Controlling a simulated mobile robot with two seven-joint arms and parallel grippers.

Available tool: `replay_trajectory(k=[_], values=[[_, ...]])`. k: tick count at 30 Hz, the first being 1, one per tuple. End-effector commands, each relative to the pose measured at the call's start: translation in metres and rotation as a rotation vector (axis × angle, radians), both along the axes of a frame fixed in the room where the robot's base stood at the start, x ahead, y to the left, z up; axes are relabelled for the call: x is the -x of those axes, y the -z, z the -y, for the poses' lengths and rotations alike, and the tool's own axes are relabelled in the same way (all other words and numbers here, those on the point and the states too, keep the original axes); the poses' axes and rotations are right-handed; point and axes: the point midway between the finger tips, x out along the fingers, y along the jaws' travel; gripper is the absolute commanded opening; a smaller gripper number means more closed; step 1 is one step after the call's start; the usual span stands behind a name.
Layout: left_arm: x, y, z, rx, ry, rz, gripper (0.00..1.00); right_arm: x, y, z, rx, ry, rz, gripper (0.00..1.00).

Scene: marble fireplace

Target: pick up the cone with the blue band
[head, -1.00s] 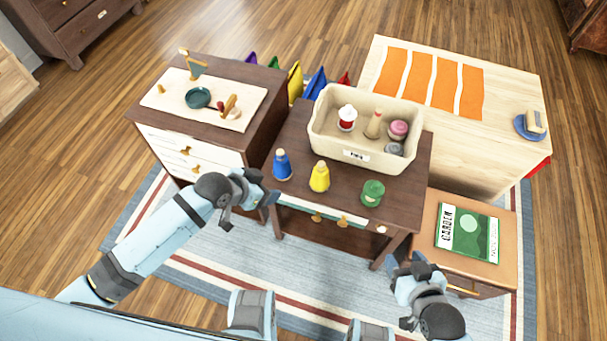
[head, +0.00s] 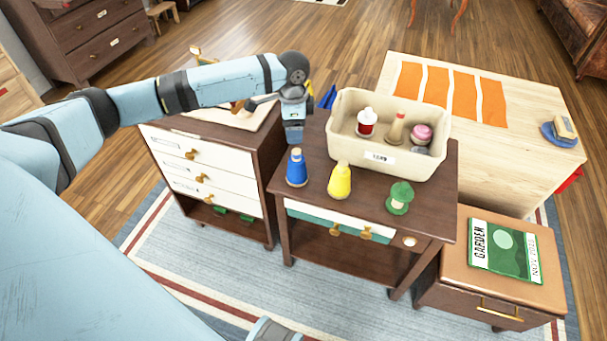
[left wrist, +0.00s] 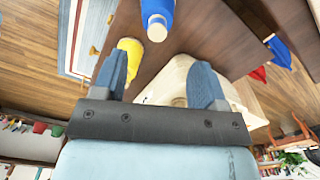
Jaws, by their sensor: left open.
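A blue cone with a pale tan tip (head: 297,170) stands upright on the dark wooden table (head: 340,215), near its left front. Blue covers most of its body. In the left wrist view the blue cone (left wrist: 158,14) is at the top, beyond the fingers, with its pale tip toward the camera. My left gripper (head: 294,136) points down, just behind the blue cone in the head view. Its two fingers (left wrist: 158,85) are apart, with no object held between them. My right gripper is not in view.
A white-drawer cabinet (head: 205,170) is left; a low stand with a green booklet (head: 503,250) is right.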

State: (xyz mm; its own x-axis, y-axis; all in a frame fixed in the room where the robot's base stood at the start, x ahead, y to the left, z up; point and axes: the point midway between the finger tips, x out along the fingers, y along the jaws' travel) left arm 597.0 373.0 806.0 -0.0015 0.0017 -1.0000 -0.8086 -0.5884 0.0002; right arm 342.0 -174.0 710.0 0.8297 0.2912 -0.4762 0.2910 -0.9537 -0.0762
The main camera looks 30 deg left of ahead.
Motion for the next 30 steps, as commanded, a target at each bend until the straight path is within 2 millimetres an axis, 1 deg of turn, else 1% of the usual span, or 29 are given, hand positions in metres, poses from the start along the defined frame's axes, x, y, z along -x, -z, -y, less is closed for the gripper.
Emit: replay_trajectory(k=[1, 3, 7, 9, 14, 17, 23, 26, 30], values=[[0.001, 0.015, 0.0, 0.0, 0.0, -0.004, 0.66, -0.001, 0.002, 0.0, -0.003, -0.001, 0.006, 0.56], [0.001, 0.029, 0.001, 0.001, 0.0, -0.003, 0.66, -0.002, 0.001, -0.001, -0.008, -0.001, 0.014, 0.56], [0.0, 0.051, 0.001, 0.001, 0.0, -0.001, 0.66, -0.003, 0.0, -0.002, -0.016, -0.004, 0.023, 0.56], [0.0, 0.058, 0.001, 0.001, 0.0, 0.001, 0.66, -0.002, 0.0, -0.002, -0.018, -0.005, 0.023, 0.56], [0.0, 0.066, 0.001, 0.001, 0.001, 0.002, 0.66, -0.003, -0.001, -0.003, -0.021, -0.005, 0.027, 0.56], [0.0, 0.074, 0.002, 0.001, 0.001, 0.001, 0.66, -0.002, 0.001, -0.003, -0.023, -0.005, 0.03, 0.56], [0.0, 0.104, 0.006, 0.001, 0.0, 0.001, 0.66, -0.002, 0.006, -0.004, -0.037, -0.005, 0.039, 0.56], [0.0, 0.115, 0.006, 0.0, 0.0, 0.001, 0.66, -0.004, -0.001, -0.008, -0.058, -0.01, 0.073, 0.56], [0.0, 0.116, 0.006, 0.001, 0.001, 0.002, 0.66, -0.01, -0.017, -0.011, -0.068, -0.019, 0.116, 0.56]])
